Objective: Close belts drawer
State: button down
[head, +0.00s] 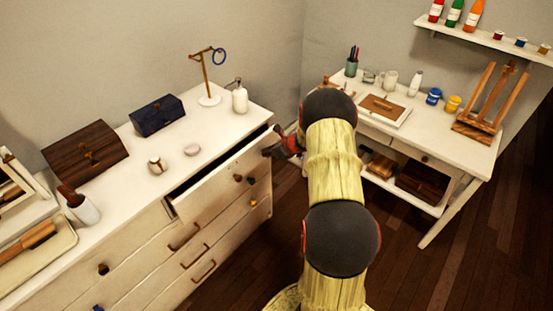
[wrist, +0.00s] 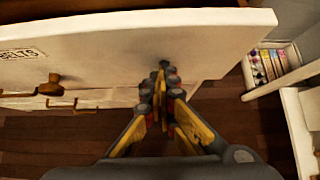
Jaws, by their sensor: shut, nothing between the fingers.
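The belts drawer (head: 214,187) is the top right drawer of the white dresser, and it stands partly pulled out. Its pale front fills the upper part of the wrist view (wrist: 150,50), with a partly readable label at the left and a wooden knob (wrist: 52,86) lower left. My gripper (wrist: 163,68) is shut and empty, its fingertips at the drawer front, right of the knob. I cannot tell whether they touch it. In the head view my gripper (head: 275,147) is by the drawer's far end, partly hidden by my arm.
The dresser top (head: 205,130) holds a wooden box (head: 85,158), a blue box (head: 157,115), a white bottle (head: 240,98) and small items. More drawers lie below. A white desk (head: 440,130) with art supplies stands at the right. Dark floor (head: 440,265) is clear in front.

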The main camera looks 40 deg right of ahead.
aim_at(257, 147)
jog(key=w, duration=0.5)
jog(key=shift+w+a+p, duration=0.25)
jog(key=shift+w+p, duration=0.1)
jog(key=shift+p, duration=0.05)
jog(key=shift+w+r, duration=0.1)
jog(key=shift+w, duration=0.05)
